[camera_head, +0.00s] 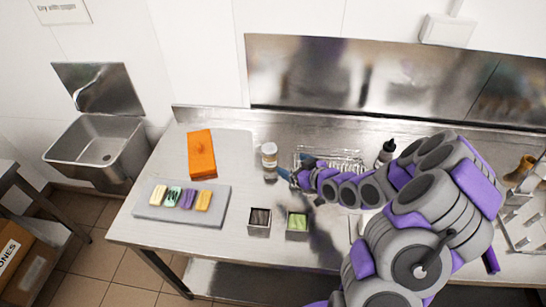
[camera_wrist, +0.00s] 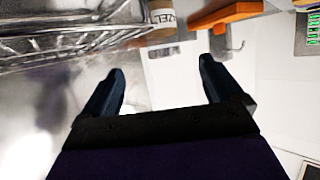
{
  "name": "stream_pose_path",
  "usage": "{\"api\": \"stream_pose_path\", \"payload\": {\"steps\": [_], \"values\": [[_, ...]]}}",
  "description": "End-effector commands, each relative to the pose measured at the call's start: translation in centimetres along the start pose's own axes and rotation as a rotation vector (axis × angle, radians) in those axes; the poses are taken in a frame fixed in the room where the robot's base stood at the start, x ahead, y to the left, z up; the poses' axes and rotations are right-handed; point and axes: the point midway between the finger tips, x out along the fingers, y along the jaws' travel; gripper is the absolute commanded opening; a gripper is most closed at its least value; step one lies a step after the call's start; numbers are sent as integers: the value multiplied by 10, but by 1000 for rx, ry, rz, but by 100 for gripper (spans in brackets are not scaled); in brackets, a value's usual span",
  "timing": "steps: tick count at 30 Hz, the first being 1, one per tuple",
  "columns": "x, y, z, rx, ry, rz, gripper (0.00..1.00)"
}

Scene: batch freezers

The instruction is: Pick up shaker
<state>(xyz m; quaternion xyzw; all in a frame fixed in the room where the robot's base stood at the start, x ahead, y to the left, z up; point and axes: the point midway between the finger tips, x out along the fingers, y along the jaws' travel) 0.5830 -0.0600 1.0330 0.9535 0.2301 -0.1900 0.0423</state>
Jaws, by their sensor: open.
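A small clear jar with a pale lid (camera_head: 269,155), which looks like the shaker, stands upright on the steel table near the back. Its lower part, with a printed label (camera_wrist: 161,14), shows at the top edge of the wrist view. My gripper (camera_head: 290,178) is just right of and in front of the jar in the head view. In the wrist view my gripper (camera_wrist: 161,70) has its two dark fingers wide apart with nothing between them. The jar is beyond the fingertips, not touching them.
A wire rack (camera_head: 330,158) stands right of the jar, close beside my gripper. An orange block (camera_head: 201,154) and a grey tray (camera_head: 150,209) with several coloured bars lie left. Two small square tins (camera_head: 260,230) stand in front. A dark-capped bottle (camera_head: 386,152) stands behind my arm.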

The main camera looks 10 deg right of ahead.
Motion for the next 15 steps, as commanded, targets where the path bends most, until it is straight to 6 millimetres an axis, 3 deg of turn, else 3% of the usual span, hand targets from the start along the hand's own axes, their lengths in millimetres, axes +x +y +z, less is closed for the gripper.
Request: {"api": "stream_pose_path", "payload": {"steps": [6,15], "values": [[30,1,0,-2,1,-3,93],[60,8,1,5,5,-2,93]]}}
